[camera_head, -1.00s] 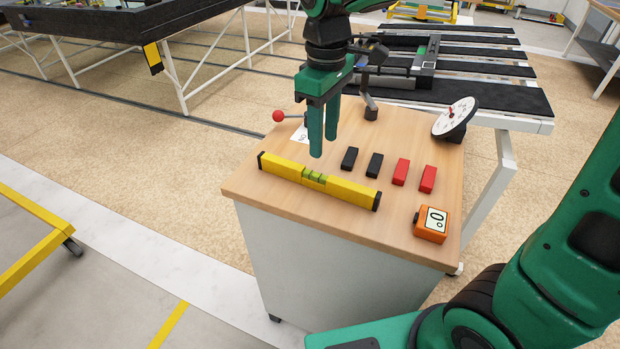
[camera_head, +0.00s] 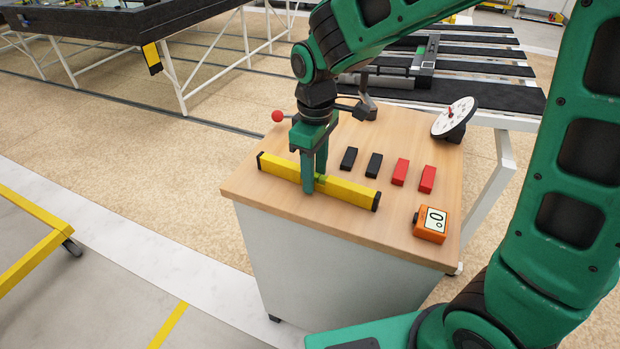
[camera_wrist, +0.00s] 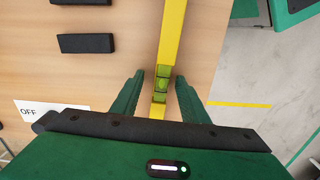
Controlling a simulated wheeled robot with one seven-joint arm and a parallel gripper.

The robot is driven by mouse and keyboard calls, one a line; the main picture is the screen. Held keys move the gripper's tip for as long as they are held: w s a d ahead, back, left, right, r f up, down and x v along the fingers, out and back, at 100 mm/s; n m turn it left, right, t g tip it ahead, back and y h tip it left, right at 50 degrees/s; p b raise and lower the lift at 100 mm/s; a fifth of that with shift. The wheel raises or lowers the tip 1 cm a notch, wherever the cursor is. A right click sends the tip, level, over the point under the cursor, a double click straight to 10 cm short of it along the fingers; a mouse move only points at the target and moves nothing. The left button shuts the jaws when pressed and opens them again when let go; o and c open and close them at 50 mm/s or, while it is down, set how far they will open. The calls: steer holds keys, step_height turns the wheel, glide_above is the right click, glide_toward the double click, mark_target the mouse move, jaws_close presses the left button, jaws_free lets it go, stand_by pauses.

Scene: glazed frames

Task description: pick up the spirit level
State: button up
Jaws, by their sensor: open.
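The yellow spirit level (camera_head: 348,191) with black end caps lies flat along the front edge of the wooden cabinet top (camera_head: 400,228). My gripper (camera_head: 314,186) points down at the middle of the level, and its fingers hide part of the green vial section. In the wrist view, the level (camera_wrist: 172,40) runs up and down the picture, with its green vials (camera_wrist: 162,84) between the two open fingers of my gripper (camera_wrist: 160,92). A gap shows on each side of the level.
Two black blocks (camera_head: 349,159) (camera_head: 374,165) and two red blocks (camera_head: 400,172) (camera_head: 427,179) stand behind the level. An orange meter (camera_head: 431,224) sits at the right, a dial gauge (camera_head: 455,118) behind it. A red ball knob (camera_head: 278,116) is at the back left.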

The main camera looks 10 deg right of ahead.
steer(key=shift+f, duration=0.3)
jaws_close()
steer(key=shift+r, duration=0.1)
